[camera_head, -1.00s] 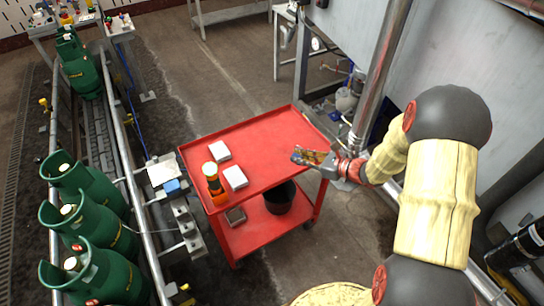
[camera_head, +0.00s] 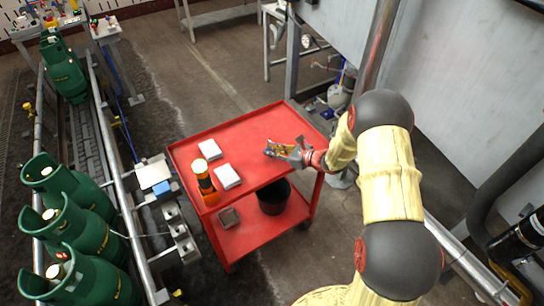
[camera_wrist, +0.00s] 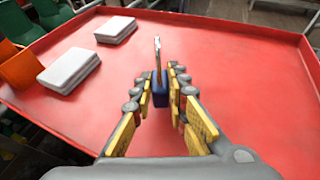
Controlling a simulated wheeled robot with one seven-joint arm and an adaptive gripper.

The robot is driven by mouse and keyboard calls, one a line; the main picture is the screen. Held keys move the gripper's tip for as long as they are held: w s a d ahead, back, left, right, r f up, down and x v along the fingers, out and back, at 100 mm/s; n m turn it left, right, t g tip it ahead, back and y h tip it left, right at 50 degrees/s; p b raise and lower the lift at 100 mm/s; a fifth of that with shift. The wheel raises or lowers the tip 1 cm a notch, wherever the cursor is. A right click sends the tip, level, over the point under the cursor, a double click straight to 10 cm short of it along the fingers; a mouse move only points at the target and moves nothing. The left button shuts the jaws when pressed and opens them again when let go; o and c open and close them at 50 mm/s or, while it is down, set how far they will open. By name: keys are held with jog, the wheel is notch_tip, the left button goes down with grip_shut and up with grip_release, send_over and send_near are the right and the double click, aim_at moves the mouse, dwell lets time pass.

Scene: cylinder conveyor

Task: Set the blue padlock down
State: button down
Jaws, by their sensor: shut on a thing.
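My gripper (camera_head: 274,151) is over the right part of the red cart's top (camera_head: 252,131). In the wrist view my gripper (camera_wrist: 163,80) is shut on the blue padlock (camera_wrist: 160,91), with its body between the yellow-padded fingers. The padlock's thin metal shackle points up beyond the fingertips. In the head view the padlock is too small to make out clearly. I cannot tell whether the padlock touches the red surface.
Green gas cylinders (camera_head: 70,228) line the conveyor at left. A black bucket (camera_head: 272,199) is on the lower shelf. Red surface around the gripper is clear.

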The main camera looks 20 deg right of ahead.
jog(key=shift+f, duration=0.8)
jog(key=shift+f+b, duration=0.2)
jog(key=shift+b, duration=0.1)
jog(key=c, duration=1.7)
grip_release()
jog(key=shift+c, duration=0.2)
jog(key=shift+r, duration=0.15)
